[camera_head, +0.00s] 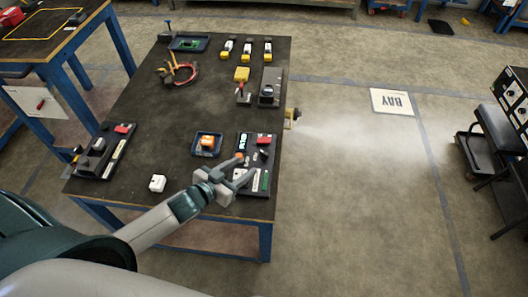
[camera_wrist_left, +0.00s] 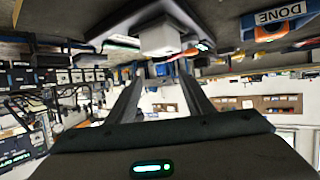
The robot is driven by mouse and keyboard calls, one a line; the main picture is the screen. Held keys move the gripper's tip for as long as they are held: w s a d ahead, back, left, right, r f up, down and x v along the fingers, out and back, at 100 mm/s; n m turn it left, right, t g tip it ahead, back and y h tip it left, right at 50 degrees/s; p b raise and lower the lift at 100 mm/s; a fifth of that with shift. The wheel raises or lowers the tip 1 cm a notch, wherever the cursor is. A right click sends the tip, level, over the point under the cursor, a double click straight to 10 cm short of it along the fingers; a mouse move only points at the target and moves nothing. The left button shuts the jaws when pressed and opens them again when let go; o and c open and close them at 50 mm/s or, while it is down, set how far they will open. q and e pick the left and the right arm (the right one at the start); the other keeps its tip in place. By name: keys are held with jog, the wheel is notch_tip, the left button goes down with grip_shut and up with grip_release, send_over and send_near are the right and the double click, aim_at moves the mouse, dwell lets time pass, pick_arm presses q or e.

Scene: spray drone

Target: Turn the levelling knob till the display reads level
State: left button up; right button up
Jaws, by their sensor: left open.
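My left gripper (camera_head: 246,168) reaches in from the lower left, over the near right corner of the dark table. Its two fingers are apart with nothing seen between them; they also show spread in the left wrist view (camera_wrist_left: 160,78). It is over or beside a dark board (camera_head: 258,190) carrying a red block (camera_head: 264,140), a green strip (camera_head: 265,181) and small dark parts. A small orange part shows by the upper fingertip. I cannot tell which part is the levelling knob, and no display reading is legible. My right gripper is not in view.
A blue tray (camera_head: 218,144) with an orange item (camera_head: 207,142) and a white block (camera_head: 158,183) are left of the gripper. Pale spray drifts right from a fixture (camera_head: 292,118). The table's middle is clear.

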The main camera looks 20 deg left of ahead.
aim_at(263, 153)
pick_arm(q)
jog(key=p+x, duration=0.1)
jog(key=x, duration=1.2)
jog(key=shift+w, duration=0.15)
jog(key=shift+w+f, duration=0.1)
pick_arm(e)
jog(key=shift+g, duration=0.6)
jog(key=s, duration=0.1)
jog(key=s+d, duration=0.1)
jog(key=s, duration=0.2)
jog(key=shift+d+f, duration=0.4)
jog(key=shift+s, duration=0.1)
pick_arm(q)
jog(key=c, duration=1)
